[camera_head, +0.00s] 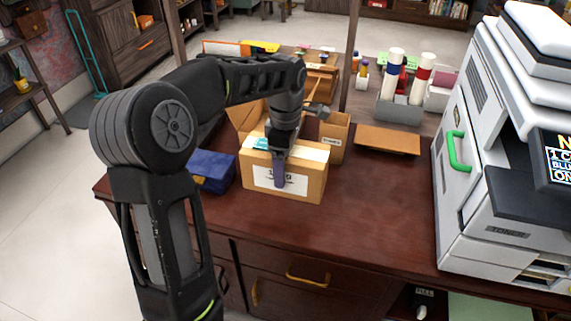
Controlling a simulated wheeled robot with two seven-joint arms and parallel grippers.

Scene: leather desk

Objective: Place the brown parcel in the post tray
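The brown parcel (312,184) is a cardboard box with a white label on its front face, standing upright on the desk (370,205). My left gripper (280,168) points down at the middle of the parcel. One dark finger lies in front of its label, and the other finger is hidden, so I cannot tell whether the gripper is closed on it. A flat brown piece (388,139) lies to the right; I cannot tell whether it is the post tray. My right gripper is not in view.
A blue box (211,171) stands close left of the parcel. An open cardboard carton (335,135) is behind it. A grey holder (398,108) with white tubes stands at the back right. A large white printer (500,150) fills the right. The desk front right of the parcel is clear.

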